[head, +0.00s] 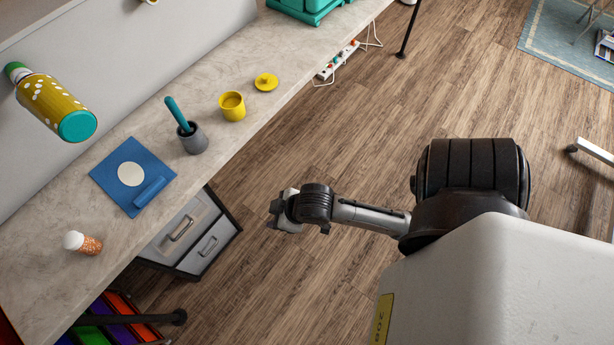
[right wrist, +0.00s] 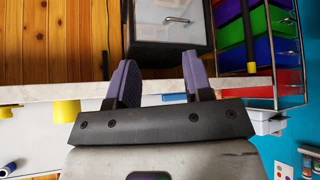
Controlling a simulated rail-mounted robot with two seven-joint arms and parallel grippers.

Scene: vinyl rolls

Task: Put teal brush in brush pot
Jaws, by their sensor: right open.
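The teal brush (head: 175,110) stands tilted in a dark grey pot (head: 194,141) on the worktop; its lower end is hidden inside the pot. I take this pot to be the brush pot. My right gripper (head: 277,215) is out over the floor, off the front edge of the worktop, to the right of and apart from the pot and brush. In the right wrist view its two purple fingers (right wrist: 160,78) are spread with nothing held between them. My left gripper is not in view.
The worktop (head: 50,270) also holds a blue mat (head: 107,173) with a blue roll (head: 149,191), a yellow cup (head: 232,106), a yellow lid (head: 266,82) and an orange speckled shaker (head: 90,245). A drawer unit (head: 205,235) stands below the worktop. A patterned bottle (head: 55,105) is at left.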

